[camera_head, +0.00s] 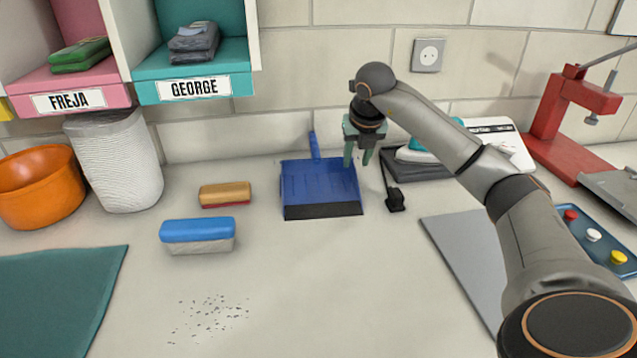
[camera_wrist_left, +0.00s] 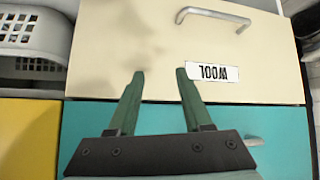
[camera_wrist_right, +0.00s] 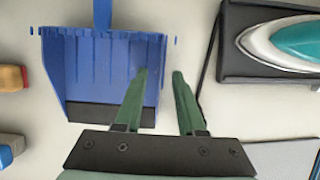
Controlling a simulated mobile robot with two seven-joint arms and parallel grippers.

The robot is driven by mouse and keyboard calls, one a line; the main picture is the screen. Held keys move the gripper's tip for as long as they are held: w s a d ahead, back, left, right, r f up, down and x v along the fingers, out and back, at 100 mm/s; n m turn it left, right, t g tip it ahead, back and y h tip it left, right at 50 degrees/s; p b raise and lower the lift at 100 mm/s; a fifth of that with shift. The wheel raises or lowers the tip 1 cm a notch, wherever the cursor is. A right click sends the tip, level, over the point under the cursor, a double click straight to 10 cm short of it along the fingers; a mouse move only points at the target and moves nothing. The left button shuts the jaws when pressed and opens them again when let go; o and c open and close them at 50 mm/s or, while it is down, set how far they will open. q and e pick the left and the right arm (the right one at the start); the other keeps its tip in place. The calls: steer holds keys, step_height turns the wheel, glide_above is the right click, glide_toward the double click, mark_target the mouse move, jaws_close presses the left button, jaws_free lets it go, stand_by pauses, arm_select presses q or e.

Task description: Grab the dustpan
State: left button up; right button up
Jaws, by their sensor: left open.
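The blue dustpan (camera_head: 318,184) lies flat on the counter near the wall, its black lip toward me and its narrow handle (camera_head: 315,146) pointing to the wall. It also shows in the right wrist view (camera_wrist_right: 100,65), with the handle cut off at the top edge. My right gripper (camera_head: 357,162) is open and empty, over the right rear side of the dustpan in the head view; its fingers (camera_wrist_right: 160,75) overlap the pan's right edge in the right wrist view. I cannot tell its exact height. My left gripper (camera_wrist_left: 158,75) is open and empty, facing drawer fronts, away from the dustpan.
A brush with a wooden back (camera_head: 225,194) and a blue-topped brush or sponge (camera_head: 198,235) lie left of the dustpan. An iron (camera_wrist_right: 285,42) on a dark base and a black plug (camera_head: 395,199) are to the right. Crumbs (camera_head: 210,315) lie in front. Cubbies (camera_head: 194,88) overhang at upper left.

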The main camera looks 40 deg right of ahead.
mark_target(355, 171)
steer(key=x, duration=0.5)
steer(key=shift+s+a+f, duration=0.1)
steer(key=shift+s, duration=0.15)
jaws_close()
stand_by(1.1)
